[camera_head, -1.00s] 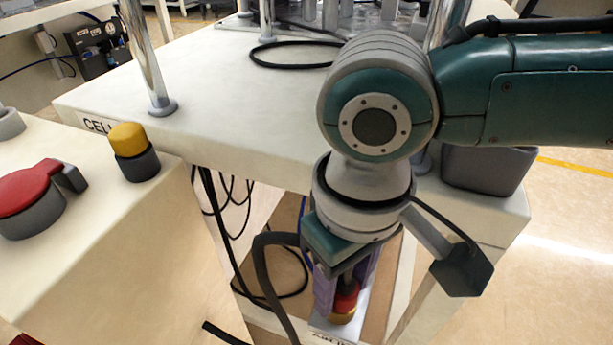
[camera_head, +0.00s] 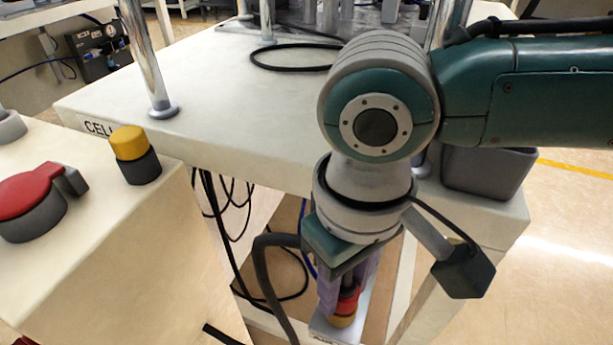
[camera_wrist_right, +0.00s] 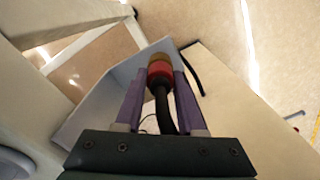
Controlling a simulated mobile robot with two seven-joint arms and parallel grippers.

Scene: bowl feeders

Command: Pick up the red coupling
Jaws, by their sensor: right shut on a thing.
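The red coupling (camera_head: 347,300) is a red ring with a brass-yellow end, low in the head view below the table's front edge. In the right wrist view the red coupling (camera_wrist_right: 160,69) sits between the two purple fingers, with a black hose running from it toward the palm. My right gripper (camera_head: 345,300) points down and is shut on the coupling. In the right wrist view the fingertips of my right gripper (camera_wrist_right: 159,80) flank its red part. A pale plate (camera_wrist_right: 95,110) lies close behind the coupling. My left gripper is not in view.
The white table (camera_head: 240,110) stands just behind my right arm, with a grey bin (camera_head: 487,172) at its right front corner. Black cables hang below its edge. A cabinet at left carries a yellow-capped black knob (camera_head: 134,155) and a red-topped round part (camera_head: 32,200).

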